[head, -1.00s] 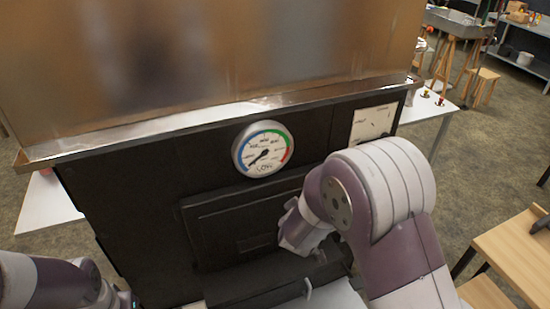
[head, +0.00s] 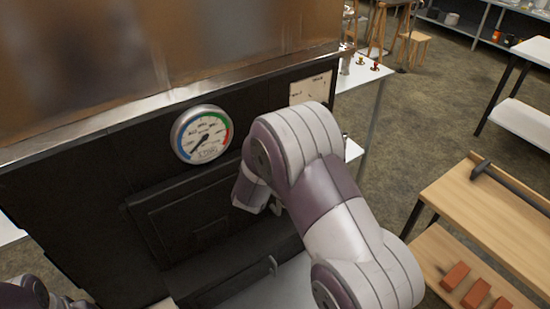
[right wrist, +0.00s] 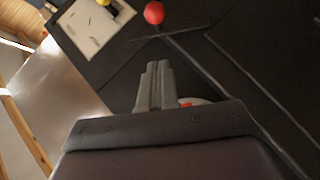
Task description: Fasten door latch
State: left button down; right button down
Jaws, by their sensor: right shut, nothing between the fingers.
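The black firebox door (head: 190,215) is a framed panel on the evaporator's dark front and looks closed. In the right wrist view a red ball knob (right wrist: 154,12) shows at the top, near a thin dark bar (right wrist: 170,33) beside the door's edge lines; it may be the latch. My right gripper (right wrist: 157,87) is shut and empty, its fingertips pointing toward the knob and apart from it in the picture. In the head view my right arm hides its fingertips and the latch area. My left arm (head: 38,294) is at the lower left corner; its jaws are unclear.
A round gauge (head: 201,134) sits above the door, and a pale plate (head: 310,90) is to its right. A metal pan (head: 180,50) tops the body. A wooden bench (head: 480,200) with a hammer and red bricks stands at right. Floor lies between.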

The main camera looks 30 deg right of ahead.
pick_arm(q)
jog(key=shift+f, duration=0.1)
pick_arm(e)
jog(key=w+d+f, duration=0.3)
jog(key=d+f, duration=0.1)
jog(key=d, duration=0.1)
jog(key=shift+w+d, duration=0.25)
jog(key=shift+w, duration=0.1)
